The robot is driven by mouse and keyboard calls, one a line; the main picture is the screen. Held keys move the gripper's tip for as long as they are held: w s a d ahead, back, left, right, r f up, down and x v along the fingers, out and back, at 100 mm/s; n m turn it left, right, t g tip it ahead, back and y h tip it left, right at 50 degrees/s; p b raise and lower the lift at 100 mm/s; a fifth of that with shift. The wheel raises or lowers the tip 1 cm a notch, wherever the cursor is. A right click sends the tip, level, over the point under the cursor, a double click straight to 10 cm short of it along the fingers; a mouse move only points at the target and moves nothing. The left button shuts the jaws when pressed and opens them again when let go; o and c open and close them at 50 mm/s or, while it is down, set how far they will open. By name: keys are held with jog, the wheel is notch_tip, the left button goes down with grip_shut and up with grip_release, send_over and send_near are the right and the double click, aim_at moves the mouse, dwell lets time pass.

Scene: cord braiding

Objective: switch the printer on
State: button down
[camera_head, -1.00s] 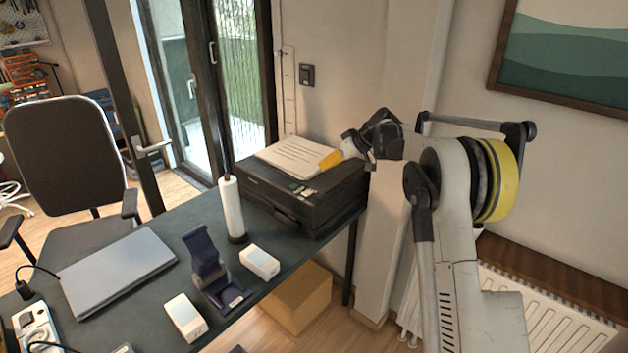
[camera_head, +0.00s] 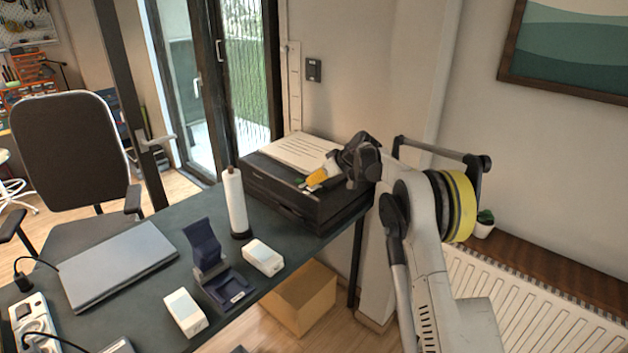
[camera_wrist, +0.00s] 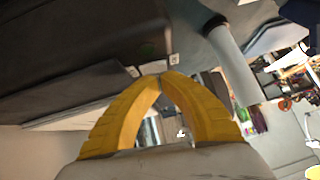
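The black printer (camera_head: 292,204) stands at the far right end of the desk, with paper on its top. It fills the upper left of the wrist view (camera_wrist: 60,60). My gripper (camera_head: 309,182) has its yellow fingertips at the printer's control panel, which it mostly covers in the head view. In the wrist view the fingertips (camera_wrist: 164,74) meet with nothing held between them. They are close to a small pale button (camera_wrist: 174,60) at the printer's edge; I cannot tell whether they touch it. A dim green mark (camera_wrist: 147,50) shows beside it.
A white roll on a stand (camera_head: 234,204) stands just left of the printer. A dark blue holder (camera_head: 208,255), two white boxes and a closed laptop (camera_head: 120,264) lie along the desk (camera_head: 165,215). A radiator is at the right wall.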

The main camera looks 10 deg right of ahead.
jog(key=shift+s+a+f+h, duration=0.1)
jog(key=shift+a+f+h, duration=0.05)
jog(key=shift+f+h, duration=0.15)
jog(key=shift+s+a+n+t+h+p, duration=0.15)
jog(key=shift+n+t+h+p, duration=0.2)
jog(key=shift+n+t+h, duration=0.2)
jog(key=shift+f, duration=0.15)
jog(key=shift+d, duration=0.2)
jog(key=shift+w+d, duration=0.5)
